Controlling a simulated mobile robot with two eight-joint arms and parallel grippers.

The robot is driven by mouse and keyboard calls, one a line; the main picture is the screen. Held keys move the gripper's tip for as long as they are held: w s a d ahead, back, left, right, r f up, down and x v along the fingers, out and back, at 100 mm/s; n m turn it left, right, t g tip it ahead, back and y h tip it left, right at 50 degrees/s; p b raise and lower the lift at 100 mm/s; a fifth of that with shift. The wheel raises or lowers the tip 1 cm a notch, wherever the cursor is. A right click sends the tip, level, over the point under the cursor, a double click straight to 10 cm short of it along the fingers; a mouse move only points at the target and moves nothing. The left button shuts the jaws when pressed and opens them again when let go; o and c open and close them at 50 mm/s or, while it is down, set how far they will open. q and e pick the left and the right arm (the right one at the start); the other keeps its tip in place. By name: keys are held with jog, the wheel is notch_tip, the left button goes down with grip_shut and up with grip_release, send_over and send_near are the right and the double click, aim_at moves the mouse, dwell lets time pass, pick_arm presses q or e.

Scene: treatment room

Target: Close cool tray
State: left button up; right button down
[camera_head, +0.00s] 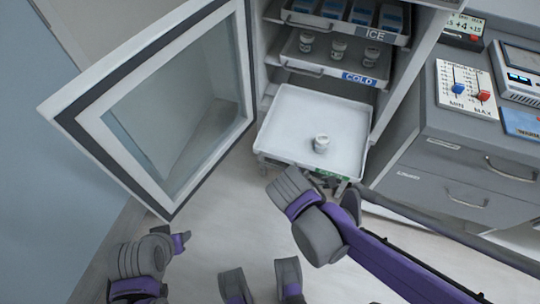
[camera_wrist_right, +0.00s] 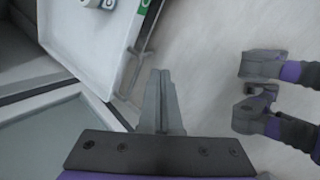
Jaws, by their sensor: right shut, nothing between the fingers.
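The cool tray (camera_head: 285,127), a white open tray with a green label (camera_head: 327,174), is pulled out at the bottom of the cabinet. A small white jar (camera_head: 321,143) stands in it. The tray's wall and base (camera_wrist_right: 75,45) and its front handle (camera_wrist_right: 142,65) also show in the right wrist view. My right gripper (camera_wrist_right: 160,80) is shut and empty, its fingertips close beside the handle; contact cannot be told. In the head view my right wrist is just in front of the tray and hides most of the gripper. Part of my left arm shows at lower left, without a clear view of its gripper.
The glass cabinet door (camera_head: 170,120) stands open at left. Above are the COLD tray (camera_head: 300,68) with several jars and the ICE tray (camera_head: 290,17) with blue packs. A grey drawer unit (camera_head: 465,165) stands at right. The floor in front is clear apart from my own parts.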

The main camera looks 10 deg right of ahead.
aim_at(270, 155)
jog(key=w+a+r+n+t+h+p, duration=0.25)
jog(key=w+a+n, duration=0.55)
jog(key=n, duration=0.6)
jog(key=shift+y, duration=0.25)
jog(key=b+x, duration=0.1)
jog(key=x, duration=0.2)
jog(key=b+x, duration=0.1)
jog(key=x, duration=0.2)
jog(key=f+x, duration=0.1)
jog(key=x, duration=0.2)
jog(key=shift+s+a+f+b, duration=0.2)
jog(key=shift+a+b, duration=0.05)
jog(key=shift+b, duration=0.15)
jog(key=w+d+b, duration=0.1)
jog(key=w+d, duration=0.3)
jog(key=w, duration=0.3)
jog(key=w+d+b, duration=0.1)
jog(key=w+d, duration=0.4)
jog(key=w, duration=0.3)
jog(key=w+d+b, duration=0.1)
jog(key=w+d, duration=0.4)
jog(key=w, duration=0.3)
jog(key=shift+w+d, duration=0.15)
jog(key=shift+d, duration=0.05)
jog(key=shift+w+d+r+t, duration=0.1)
jog(key=shift+w+t, duration=0.1)
jog(key=shift+t, duration=0.05)
